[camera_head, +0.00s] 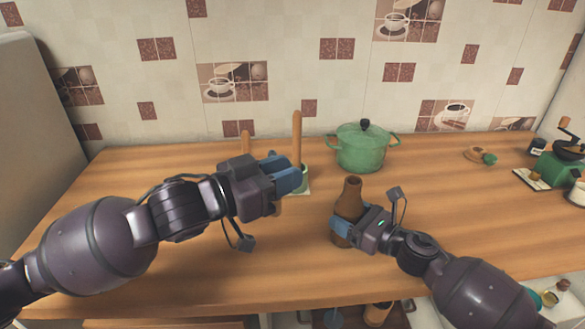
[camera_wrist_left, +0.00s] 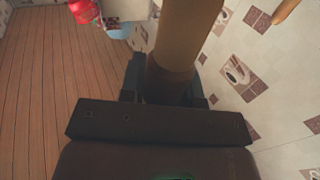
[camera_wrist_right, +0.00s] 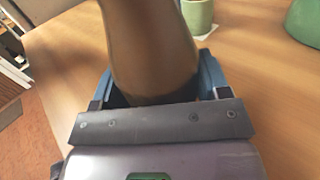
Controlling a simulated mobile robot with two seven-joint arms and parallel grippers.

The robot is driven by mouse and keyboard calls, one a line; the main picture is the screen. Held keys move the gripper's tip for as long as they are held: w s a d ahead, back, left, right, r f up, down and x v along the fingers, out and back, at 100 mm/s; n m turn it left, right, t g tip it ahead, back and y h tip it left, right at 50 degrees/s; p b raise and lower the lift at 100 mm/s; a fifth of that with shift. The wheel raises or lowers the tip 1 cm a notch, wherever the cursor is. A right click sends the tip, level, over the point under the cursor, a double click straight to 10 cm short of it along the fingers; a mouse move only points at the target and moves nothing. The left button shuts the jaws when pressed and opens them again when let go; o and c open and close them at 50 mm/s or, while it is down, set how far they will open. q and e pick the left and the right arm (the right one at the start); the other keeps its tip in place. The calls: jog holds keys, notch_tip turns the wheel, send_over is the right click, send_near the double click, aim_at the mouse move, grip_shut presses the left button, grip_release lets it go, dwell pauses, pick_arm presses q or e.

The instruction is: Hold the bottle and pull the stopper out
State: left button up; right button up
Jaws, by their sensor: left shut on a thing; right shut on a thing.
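The brown bottle (camera_head: 350,196) is upright above the right-middle of the counter, with its neck uncovered on top. My right gripper (camera_head: 341,229) is shut around its lower part; its body fills the middle of the right wrist view (camera_wrist_right: 152,50). The gripper hides its base, so I cannot tell whether it touches the counter. My left gripper (camera_head: 287,178) is up and to the left of the bottle, apart from it. It is shut on a tan, cylindrical thing, apparently the stopper (camera_wrist_left: 185,40), darker between the fingers. The fingers mostly hide this thing in the head view.
A green lidded pot (camera_head: 362,150) stands behind the bottle. A green cup (camera_wrist_right: 198,14) is close by, behind my left gripper in the head view. Wooden upright pieces (camera_head: 297,138) rise behind that gripper. A grinder (camera_head: 568,160) stands far right. The front-left counter (camera_head: 190,265) is clear.

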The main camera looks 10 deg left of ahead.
jog(key=o, duration=1.4)
jog(key=shift+c, duration=0.2)
